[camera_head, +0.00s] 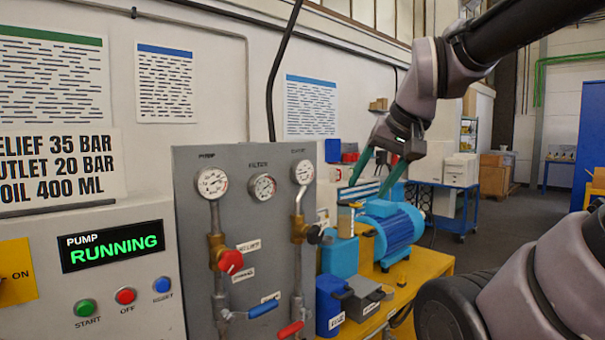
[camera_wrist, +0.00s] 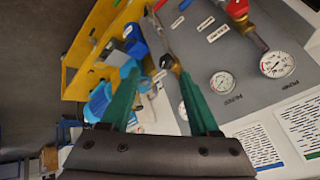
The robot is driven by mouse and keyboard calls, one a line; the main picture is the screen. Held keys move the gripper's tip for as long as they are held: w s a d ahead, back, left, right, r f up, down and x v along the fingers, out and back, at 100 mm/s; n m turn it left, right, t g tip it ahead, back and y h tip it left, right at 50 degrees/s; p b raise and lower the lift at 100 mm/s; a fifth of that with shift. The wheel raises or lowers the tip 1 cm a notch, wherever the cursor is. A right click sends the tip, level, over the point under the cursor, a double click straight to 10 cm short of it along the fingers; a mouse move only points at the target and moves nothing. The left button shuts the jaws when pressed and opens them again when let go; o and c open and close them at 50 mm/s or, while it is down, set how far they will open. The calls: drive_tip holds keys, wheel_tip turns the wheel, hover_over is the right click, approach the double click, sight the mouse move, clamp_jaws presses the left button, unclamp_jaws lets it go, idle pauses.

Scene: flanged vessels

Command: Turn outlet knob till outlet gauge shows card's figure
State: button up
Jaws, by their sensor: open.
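The card (camera_head: 60,168) reads outlet 20 bar, with its left edge cut off. The outlet gauge (camera_head: 303,171) is the right one on the grey panel; its needle is too small to read. Below it, the dark outlet knob (camera_head: 314,234) sits on a brass valve (camera_head: 298,230). My gripper (camera_head: 369,189) is open and empty, right of the panel and apart from the knob. In the wrist view, the brass outlet valve (camera_wrist: 167,62) shows between and beyond the green fingers (camera_wrist: 157,72). The outlet gauge (camera_wrist: 183,111) is mostly hidden by one finger there.
The panel (camera_head: 258,215) also bears the pump gauge (camera_head: 212,183), filter gauge (camera_head: 263,187), a red knob (camera_head: 231,262), a blue lever (camera_head: 263,309) and a red lever (camera_head: 290,329). A blue motor (camera_head: 392,232) stands on a yellow bench (camera_head: 430,265) at right. The pump display (camera_head: 112,246) reads running.

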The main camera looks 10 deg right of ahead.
idle(0.7)
drive_tip(key=c, duration=0.3)
drive_tip(key=m+g+h, duration=0.2)
drive_tip(key=m+g, duration=0.5)
drive_tip(key=m, duration=0.1)
hover_over(318, 228)
drive_tip(key=w, duration=0.1)
wheel_tip(318, 228, down, 7)
drive_tip(key=shift+c, duration=0.2)
drive_tip(key=shift+w+d+f, duration=0.15)
drive_tip(key=shift+w+f, duration=0.1)
drive_tip(key=shift+f, duration=0.05)
wheel_tip(318, 228, down, 10)
drive_tip(key=shift+f, duration=0.15)
